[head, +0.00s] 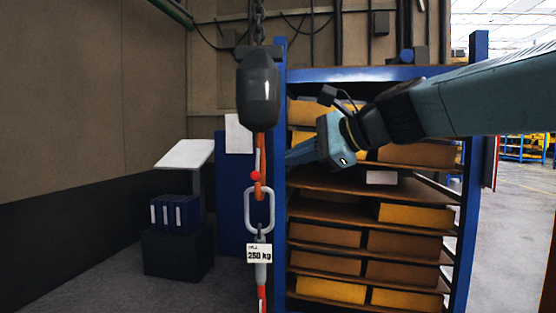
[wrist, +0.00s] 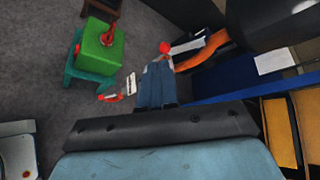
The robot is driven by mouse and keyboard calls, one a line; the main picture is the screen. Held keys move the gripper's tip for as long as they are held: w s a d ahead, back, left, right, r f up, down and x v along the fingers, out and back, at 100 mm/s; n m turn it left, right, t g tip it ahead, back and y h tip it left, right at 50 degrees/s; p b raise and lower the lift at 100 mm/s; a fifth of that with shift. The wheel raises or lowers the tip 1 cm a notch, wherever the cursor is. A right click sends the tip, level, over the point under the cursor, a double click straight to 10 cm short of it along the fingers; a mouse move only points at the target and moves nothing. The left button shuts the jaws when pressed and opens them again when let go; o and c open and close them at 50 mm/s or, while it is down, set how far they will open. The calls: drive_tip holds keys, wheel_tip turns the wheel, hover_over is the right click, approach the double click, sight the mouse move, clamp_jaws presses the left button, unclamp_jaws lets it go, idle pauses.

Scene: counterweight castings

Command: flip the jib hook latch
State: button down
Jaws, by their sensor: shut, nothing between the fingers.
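An orange hook (head: 261,150) hangs below a dark hook block (head: 258,90) on a chain in the head view. A red ball knob (head: 255,176) sits on the hook's left side, and a grey oval link (head: 259,212) hangs from the hook. My gripper (head: 290,158) comes from the right, its fingers pointing left toward the hook. In the wrist view the fingers of my gripper (wrist: 158,66) are together and empty. The red knob (wrist: 165,47) appears just beyond their tips, with the orange hook (wrist: 205,52) to the right. I cannot tell whether they touch.
A 250 kg tag (head: 259,253) hangs below the link. A blue shelf rack (head: 279,250) with yellow and brown boxes stands close behind. A green block (wrist: 98,48) rests on a teal stand (wrist: 80,75) on the floor. Dark binders (head: 175,213) stand at left.

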drive_tip(key=s+f+v, duration=0.1)
drive_tip(key=v, duration=0.5)
drive_tip(key=shift+d, duration=0.1)
drive_tip(key=s+d+f+n+g+h, duration=0.1)
drive_tip(key=s+d+f+n+h, duration=0.1)
drive_tip(key=f, duration=0.5)
drive_tip(key=s+d+f+n+h, duration=0.3)
drive_tip(key=d+f+n+h, duration=0.2)
drive_tip(key=f+n, duration=0.2)
drive_tip(key=s+d+f+n+g+h, duration=0.1)
drive_tip(key=s+d+f+n+h, duration=0.2)
drive_tip(key=f+n, duration=0.2)
wheel_tip(320, 180, down, 4)
drive_tip(key=shift+d+r+g+h, duration=0.1)
drive_tip(key=shift+d+g+h, duration=0.2)
drive_tip(key=shift+h, duration=0.1)
